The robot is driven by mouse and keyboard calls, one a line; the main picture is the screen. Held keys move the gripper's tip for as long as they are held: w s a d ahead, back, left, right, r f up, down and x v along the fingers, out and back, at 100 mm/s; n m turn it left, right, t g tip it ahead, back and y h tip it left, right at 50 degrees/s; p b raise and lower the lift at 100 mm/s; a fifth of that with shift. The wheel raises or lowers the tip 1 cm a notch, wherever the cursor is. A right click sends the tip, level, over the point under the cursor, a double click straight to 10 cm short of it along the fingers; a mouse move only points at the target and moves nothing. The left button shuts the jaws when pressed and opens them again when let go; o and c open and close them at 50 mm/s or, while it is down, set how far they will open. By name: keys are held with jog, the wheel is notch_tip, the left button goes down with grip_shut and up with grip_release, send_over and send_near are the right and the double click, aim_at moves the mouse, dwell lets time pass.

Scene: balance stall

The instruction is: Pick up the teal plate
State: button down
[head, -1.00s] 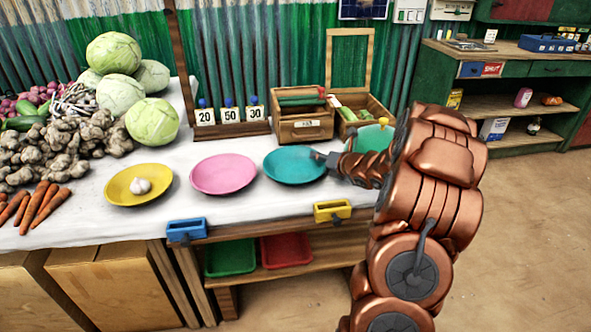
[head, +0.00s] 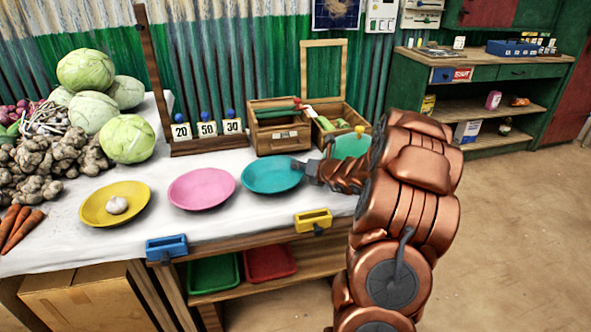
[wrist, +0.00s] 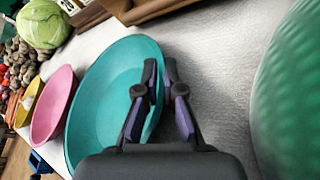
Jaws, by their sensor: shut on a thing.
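The teal plate (head: 268,177) is at the right end of a row of three plates on the white-covered table, empty as far as it shows. It also fills the left middle of the wrist view (wrist: 103,95). My gripper (head: 305,168) is at the plate's right edge. In the wrist view my gripper (wrist: 161,66) has its two dark fingers shut on the plate's right rim, one inside and one outside. I cannot tell whether the plate is clear of the cloth.
A pink plate (head: 202,188) and a yellow plate (head: 93,207) with a white bulb stand to the left. Wooden boxes (head: 279,130) and number blocks (head: 207,129) stand behind. A green rounded thing (wrist: 292,90) is close right of my fingers. Cabbages (head: 127,139) are back left.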

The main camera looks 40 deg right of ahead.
jog(key=shift+r, duration=0.5)
notch_tip(320, 180, up, 2)
jog(key=shift+p, duration=0.4)
jog(key=s+a+b, duration=0.1)
jog(key=s+a, duration=0.2)
jog(key=s, duration=0.1)
jog(key=s+a+b, duration=0.1)
jog(key=s+a, duration=0.2)
jog(key=s+a+r+b, duration=0.1)
jog(key=s+a, duration=0.3)
jog(key=shift+s, duration=0.3)
jog(key=shift+s+a+r, duration=0.15)
jog(key=shift+s+a, duration=0.1)
jog(key=shift+a, duration=0.05)
